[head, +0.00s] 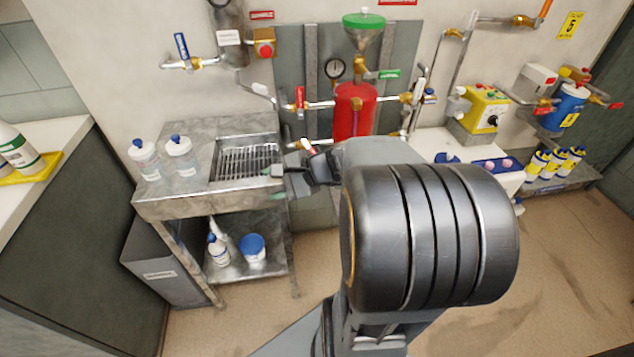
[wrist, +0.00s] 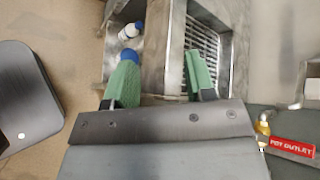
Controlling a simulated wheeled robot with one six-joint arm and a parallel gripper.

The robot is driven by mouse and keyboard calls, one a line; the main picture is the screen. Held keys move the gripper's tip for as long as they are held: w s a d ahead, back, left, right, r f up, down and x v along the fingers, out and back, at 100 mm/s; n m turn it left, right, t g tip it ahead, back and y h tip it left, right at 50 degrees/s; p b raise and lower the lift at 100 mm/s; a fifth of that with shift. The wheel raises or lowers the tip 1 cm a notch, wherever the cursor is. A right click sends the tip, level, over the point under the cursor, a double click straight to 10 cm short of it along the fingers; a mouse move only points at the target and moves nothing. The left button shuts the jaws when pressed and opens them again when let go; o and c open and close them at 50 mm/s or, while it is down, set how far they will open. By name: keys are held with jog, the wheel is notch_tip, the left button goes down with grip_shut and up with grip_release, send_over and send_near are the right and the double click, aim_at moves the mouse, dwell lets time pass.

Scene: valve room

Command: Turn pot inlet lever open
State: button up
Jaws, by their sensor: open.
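A red pot (head: 352,112) with a green funnel (head: 364,24) above it hangs on the back panel. An upright red lever (head: 299,97) sits on the pipe left of the pot. A green handle or tag (head: 388,74) is at its upper right. No label in the head view is legible enough to tell which is the inlet lever. My gripper (head: 276,180) is open and empty at the sink bench's right edge, below and left of the pot. In the wrist view, its green fingers (wrist: 160,75) are spread over the bench, and a red POT OUTLET tag (wrist: 290,148) shows lower right.
The steel sink bench (head: 175,206) holds two bottles (head: 162,155) at left. A bottle (head: 217,249) and a blue-lidded tub (head: 253,247) are on its lower shelf. A yellow box (head: 484,108) stands right of the pot. My arm hides part of the middle. Floor is clear at right.

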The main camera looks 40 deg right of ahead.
jog(key=w+d+f+m+t+h+b, duration=0.3)
jog(key=d+f+m+t+b, duration=0.35)
jog(key=d+f+m, duration=0.45)
jog(key=m+t+h+b, duration=0.3)
jog(key=m+h+b, duration=0.1)
jog(key=h+b, duration=0.15)
send_near(313, 152)
jog(key=shift+h, duration=0.25)
jog(key=w, duration=0.2)
jog(key=w+f+b, duration=0.1)
jog(key=w, duration=0.4)
jog(key=shift+w+d+f+b, duration=0.2)
jog(key=shift+d+f+b, duration=0.15)
jog(key=shift+d+f, duration=0.05)
jog(key=shift+w, duration=0.8)
jog(key=shift+c, duration=0.3)
grip_shut()
